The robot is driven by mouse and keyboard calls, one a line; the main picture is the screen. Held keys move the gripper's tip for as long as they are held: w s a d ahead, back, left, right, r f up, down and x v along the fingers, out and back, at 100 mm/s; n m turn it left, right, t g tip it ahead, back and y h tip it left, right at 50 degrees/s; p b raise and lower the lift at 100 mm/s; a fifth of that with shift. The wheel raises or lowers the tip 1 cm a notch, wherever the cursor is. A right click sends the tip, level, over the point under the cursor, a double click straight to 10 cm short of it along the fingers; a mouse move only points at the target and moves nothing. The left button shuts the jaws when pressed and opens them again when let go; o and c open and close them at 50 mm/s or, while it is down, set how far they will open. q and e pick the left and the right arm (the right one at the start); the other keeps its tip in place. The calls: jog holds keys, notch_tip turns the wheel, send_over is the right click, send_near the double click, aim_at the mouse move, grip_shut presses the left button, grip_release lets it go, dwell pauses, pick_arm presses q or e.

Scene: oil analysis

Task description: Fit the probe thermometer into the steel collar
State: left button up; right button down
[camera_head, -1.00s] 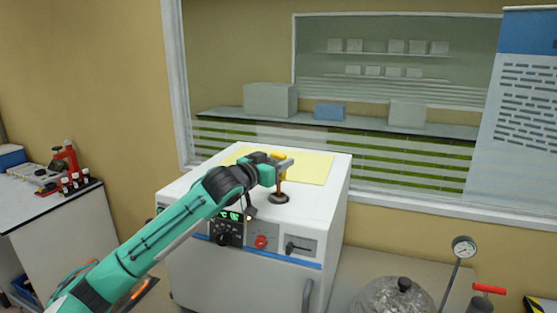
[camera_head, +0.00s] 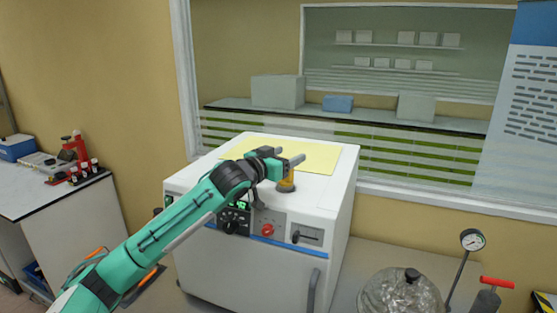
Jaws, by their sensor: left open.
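The probe thermometer (camera_head: 287,181) shows as a short yellow-orange head standing upright on top of the white cabinet (camera_head: 322,202), near its front edge. Its head sits low at the steel collar (camera_head: 285,189), of which only a dark rim shows beneath it. The probe's shaft is not visible, which fits with it being down in the collar. My left gripper (camera_head: 286,157) is open, with its two grey fingers just above and behind the yellow head. I see no contact between them, though the wrist partly covers this spot. My right gripper is not in view.
A yellow sheet (camera_head: 318,157) lies on the cabinet top behind the gripper. The cabinet front has a display, a red knob (camera_head: 267,230) and a handle. A glass vessel (camera_head: 400,292) and a gauge (camera_head: 472,240) stand at right. The cabinet top's right side is clear.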

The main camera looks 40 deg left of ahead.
pick_arm(q)
jog(key=shift+s+f, duration=0.15)
jog(key=shift+s, duration=0.2)
jog(key=s+a+b, duration=0.1)
jog(key=s+b, duration=0.6)
jog(key=s, duration=0.5)
jog(key=shift+s+a, duration=0.25)
jog(key=shift+s, duration=0.15)
